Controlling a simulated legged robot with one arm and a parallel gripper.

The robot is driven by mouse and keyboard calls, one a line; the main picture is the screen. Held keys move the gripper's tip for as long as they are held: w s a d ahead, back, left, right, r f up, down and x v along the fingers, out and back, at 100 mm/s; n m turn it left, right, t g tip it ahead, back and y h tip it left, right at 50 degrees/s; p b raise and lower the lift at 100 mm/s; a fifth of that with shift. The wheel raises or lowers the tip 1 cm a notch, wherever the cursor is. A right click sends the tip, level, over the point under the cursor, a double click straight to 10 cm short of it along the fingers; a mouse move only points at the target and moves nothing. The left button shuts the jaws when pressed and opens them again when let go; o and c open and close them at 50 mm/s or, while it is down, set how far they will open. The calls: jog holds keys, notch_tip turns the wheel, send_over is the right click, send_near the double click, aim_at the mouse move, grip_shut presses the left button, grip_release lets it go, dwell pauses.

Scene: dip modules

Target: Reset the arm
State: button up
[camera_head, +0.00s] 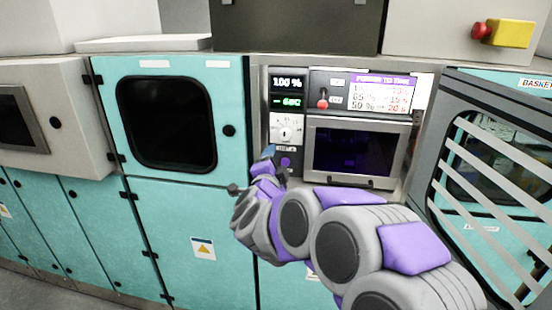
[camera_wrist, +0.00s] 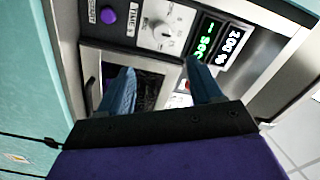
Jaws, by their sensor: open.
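My gripper (camera_head: 274,162) is in front of the control panel, left of the dark window (camera_head: 352,150) of the machine. In the wrist view its two blue fingers (camera_wrist: 162,88) are spread apart with nothing between them. The panel has a white dial (camera_head: 286,128), also in the wrist view (camera_wrist: 163,36), and a purple button (camera_wrist: 108,14) beside it. Two displays show above the dial. The upper display (camera_head: 288,83) reads 100 %; the lower display (camera_head: 289,101) has green text, hard to read. My arm reaches in from the lower right and hides the area below the window.
A red-knobbed lever (camera_head: 322,102) and a power-time sign (camera_head: 383,93) are above the window. A teal cabinet door (camera_head: 190,230) stands left, a slatted basket door (camera_head: 490,190) right. A yellow box with a red button (camera_head: 510,33) is upper right.

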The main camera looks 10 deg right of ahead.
jog(key=shift+a, duration=0.1)
jog(key=s+a+f+n+g+y, duration=0.35)
jog(key=s+n+y, duration=0.2)
jog(key=s, duration=0.25)
jog(key=s+a+f+n+g+y, duration=0.3)
jog(key=s+a+n+g+y, duration=0.15)
jog(key=s+n, duration=0.3)
jog(key=s+d+f+n+g+h, duration=0.1)
jog(key=s+d+f+g, duration=0.1)
jog(key=s, duration=0.9)
jog(key=s+d+f+n+g+h, duration=0.1)
jog(key=s+d+g, duration=0.4)
jog(key=s, duration=0.7)
jog(key=s+d+f+n+g+h, duration=0.1)
jog(key=s+d+f+g, duration=0.3)
jog(key=s, duration=0.7)
jog(key=shift+s+d+f+n+h, duration=0.25)
jog(key=shift+d+f+h, duration=0.45)
jog(key=shift+d, duration=0.45)
jog(key=shift+w, duration=0.1)
jog(key=shift+c, duration=0.5)
